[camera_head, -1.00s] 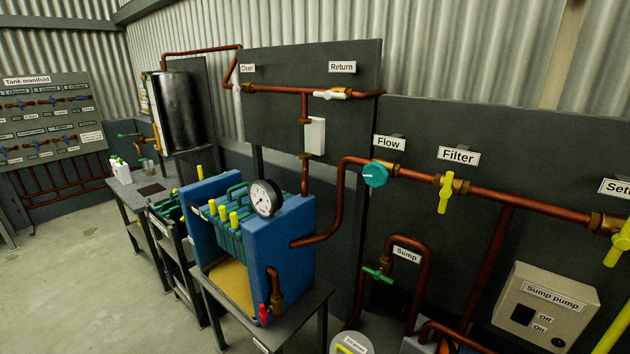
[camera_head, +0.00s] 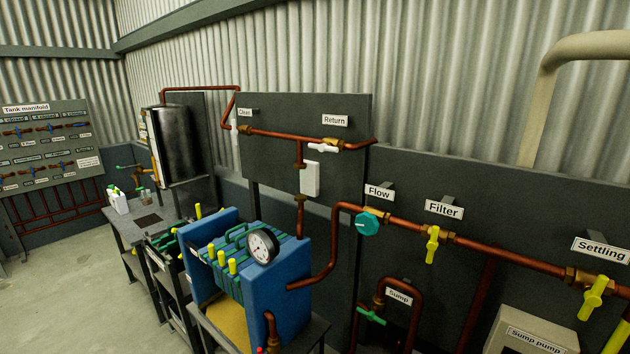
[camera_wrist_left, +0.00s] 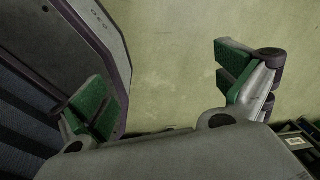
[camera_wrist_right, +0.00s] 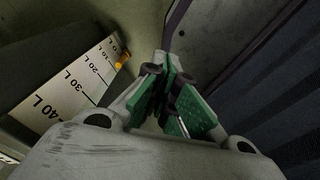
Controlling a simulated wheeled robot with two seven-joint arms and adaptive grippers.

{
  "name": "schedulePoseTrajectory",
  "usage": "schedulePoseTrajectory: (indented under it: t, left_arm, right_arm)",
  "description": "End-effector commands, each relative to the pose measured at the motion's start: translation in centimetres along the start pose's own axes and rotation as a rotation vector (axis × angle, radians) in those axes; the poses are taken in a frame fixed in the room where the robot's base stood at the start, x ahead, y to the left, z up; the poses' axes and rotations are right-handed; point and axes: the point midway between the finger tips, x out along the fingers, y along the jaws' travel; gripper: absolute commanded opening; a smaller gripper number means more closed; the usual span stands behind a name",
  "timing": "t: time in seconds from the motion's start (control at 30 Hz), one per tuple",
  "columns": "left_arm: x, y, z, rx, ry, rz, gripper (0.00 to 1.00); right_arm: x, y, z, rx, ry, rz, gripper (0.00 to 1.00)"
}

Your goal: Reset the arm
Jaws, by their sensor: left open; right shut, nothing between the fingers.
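My left gripper (camera_wrist_left: 165,95) is open in the left wrist view, its green pads wide apart with bare floor between and beyond them. A rounded grey body with a dark edge, which I take for part of my own base, shows to its left. My right gripper (camera_wrist_right: 172,98) is shut in the right wrist view, with its green pads together and nothing held. A pale scale marked in litres (camera_wrist_right: 75,90) and a small yellow-orange part (camera_wrist_right: 123,59) lie to its left. Neither gripper shows in the head view.
In the head view, a blue filter press (camera_head: 285,300) with a gauge (camera_head: 262,246) stands on a stand. Copper pipes carry the Flow valve (camera_head: 367,224), Filter valve (camera_head: 432,245) and Settling valve (camera_head: 594,296). A sump pump box (camera_head: 530,330) is at lower right. Floor at left is clear.

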Motion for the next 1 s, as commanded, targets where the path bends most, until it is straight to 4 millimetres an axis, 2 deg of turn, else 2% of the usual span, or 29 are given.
schedulePoseTrajectory:
  t: [0.03,0.2,0.5,0.7,1.0]
  left_arm:
    - [-1.0,1.1,-0.1,-0.005,-0.002,0.012,1.0]
    - [-2.8,4.2,-0.6,-0.017,0.0,0.047,1.0]
    - [-6.0,8.3,-1.8,-0.036,0.01,0.092,1.0]
    - [-7.2,8.8,-2.0,-0.039,0.011,0.099,1.0]
    - [-7.3,8.8,-2.0,-0.038,0.011,0.099,1.0]
  right_arm:
    - [-1.1,0.0,-0.1,0.0,-0.001,-0.001,0.0]
    - [-2.8,-0.3,-0.2,0.0,-0.002,-0.004,0.0]
    - [-5.8,-2.0,-0.8,0.005,0.001,-0.023,0.0]
    - [-6.9,-2.3,-1.0,0.006,0.002,-0.026,0.0]
    - [-7.0,-1.4,-0.8,0.005,0.001,-0.017,0.0]
